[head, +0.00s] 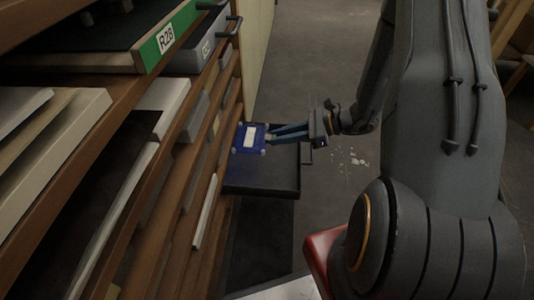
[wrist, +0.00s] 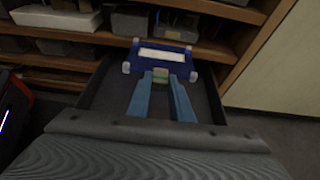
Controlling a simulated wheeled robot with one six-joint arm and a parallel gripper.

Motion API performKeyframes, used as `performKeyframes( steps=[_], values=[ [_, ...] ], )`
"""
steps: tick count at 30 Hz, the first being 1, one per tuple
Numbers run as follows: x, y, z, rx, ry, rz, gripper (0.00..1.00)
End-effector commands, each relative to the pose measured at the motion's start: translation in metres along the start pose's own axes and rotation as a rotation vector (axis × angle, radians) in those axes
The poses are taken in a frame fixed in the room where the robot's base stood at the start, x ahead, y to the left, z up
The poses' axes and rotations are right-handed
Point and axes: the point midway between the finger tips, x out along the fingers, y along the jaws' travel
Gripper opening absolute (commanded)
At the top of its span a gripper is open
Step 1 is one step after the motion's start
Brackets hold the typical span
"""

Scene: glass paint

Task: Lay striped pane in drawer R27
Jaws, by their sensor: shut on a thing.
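My gripper (head: 270,136) is shut on a blue pane (head: 241,138) with a white rectangle in its middle and pale pieces at its corners. I cannot make out stripes on it. In the wrist view, my gripper's blue fingers (wrist: 160,77) close on a small yellowish tab at the near edge of the pane (wrist: 181,65). The pane is over the inner end of a dark, pulled-out drawer (head: 262,182), which also shows in the wrist view (wrist: 204,104). I cannot tell whether the pane touches the drawer floor. No label is readable on this drawer.
A wooden cabinet (head: 182,228) with several shelves stands at the left. A green sign (head: 183,28) reading R28 is on an upper tray; a grey bin (head: 188,61) beside it has a small unclear label. White flecks (head: 350,158) lie on the open floor at right.

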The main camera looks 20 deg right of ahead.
Motion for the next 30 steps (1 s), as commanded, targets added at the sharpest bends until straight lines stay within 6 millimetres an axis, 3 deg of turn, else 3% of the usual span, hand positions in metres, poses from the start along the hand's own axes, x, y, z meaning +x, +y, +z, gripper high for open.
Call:
performKeyframes(
  steps=[4,16,30],
  values=[
    [0.012,-0.001,-0.030,0.003,0.000,-0.001,0.00],
    [0.030,0.000,-0.071,0.002,0.000,0.000,0.00],
    [0.032,0.000,-0.078,0.000,0.000,0.000,0.00]
  ],
)
